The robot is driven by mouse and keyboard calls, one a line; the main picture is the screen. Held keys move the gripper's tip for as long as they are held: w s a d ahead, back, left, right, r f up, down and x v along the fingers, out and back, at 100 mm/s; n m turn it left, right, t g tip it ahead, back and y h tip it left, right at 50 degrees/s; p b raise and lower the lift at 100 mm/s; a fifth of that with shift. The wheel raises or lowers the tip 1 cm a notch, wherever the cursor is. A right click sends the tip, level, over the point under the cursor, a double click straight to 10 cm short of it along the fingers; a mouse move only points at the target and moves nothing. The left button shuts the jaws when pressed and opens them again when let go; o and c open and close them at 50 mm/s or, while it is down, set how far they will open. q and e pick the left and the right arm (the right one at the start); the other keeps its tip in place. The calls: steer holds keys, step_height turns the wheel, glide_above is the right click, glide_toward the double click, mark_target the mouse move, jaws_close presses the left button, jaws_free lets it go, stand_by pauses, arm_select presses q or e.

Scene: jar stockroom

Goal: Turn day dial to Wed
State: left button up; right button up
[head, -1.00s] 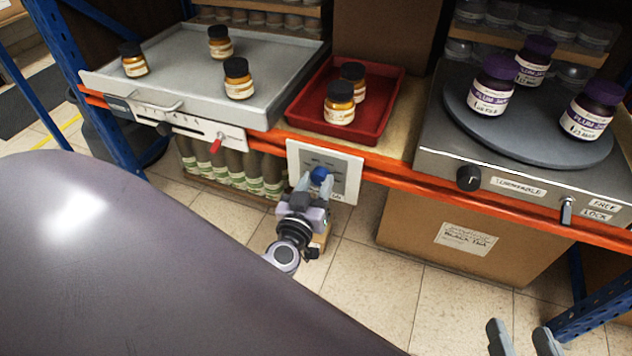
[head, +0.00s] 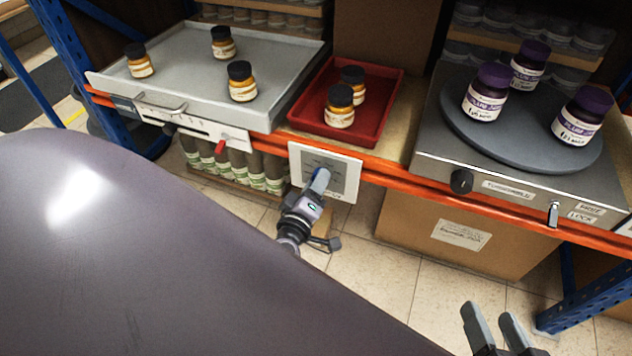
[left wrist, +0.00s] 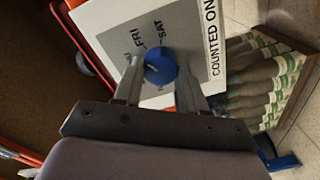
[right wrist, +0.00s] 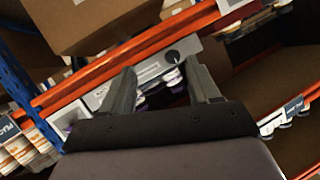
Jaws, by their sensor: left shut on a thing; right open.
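The day dial is a blue round knob (left wrist: 160,68) on a grey plate with a white surround (left wrist: 112,22). In the left wrist view the knob sits between the fingers of my left gripper (left wrist: 160,84), which is shut on it. A pale pointer mark on the knob shows, near the printed FRI and SAT; other day names are hidden or unreadable. In the head view the panel (head: 345,176) hangs on the orange rail, and my left gripper (head: 319,180) covers the knob. My right gripper (head: 490,325) is open and empty at the lower right, away from the dial.
A grey tray (head: 185,62) with several amber jars and a red tray (head: 384,112) with two amber jars are above the rail. A turntable (head: 478,140) with purple-lidded jars stands at right, with a black knob (head: 461,181) and a lever (head: 553,213) on its front.

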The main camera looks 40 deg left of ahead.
arm_select(q)
steer(key=shift+f+n+h+b, duration=0.2)
steer(key=shift+n+b, duration=0.9)
steer(key=shift+n, duration=2.65)
steer(key=shift+n+h+b, duration=0.3)
steer(key=shift+n+b, duration=0.8)
steer(key=shift+n, duration=2.65)
arm_select(e)
steer(key=shift+s+d+f+n+t+h, duration=0.15)
steer(key=shift+d+n+t, duration=0.2)
steer(key=shift+d, duration=0.2)
steer(key=shift+s+d+f+n+t+h, duration=0.15)
steer(key=shift+d+n+t, duration=0.1)
steer(key=shift+d+t, duration=0.25)
steer(key=shift+w+d+r, duration=0.1)
steer(key=shift+r, duration=0.1)
arm_select(q)
steer(key=o, duration=1.1)
steer(key=shift+c, duration=0.2)
steer(key=shift+r, duration=0.1)
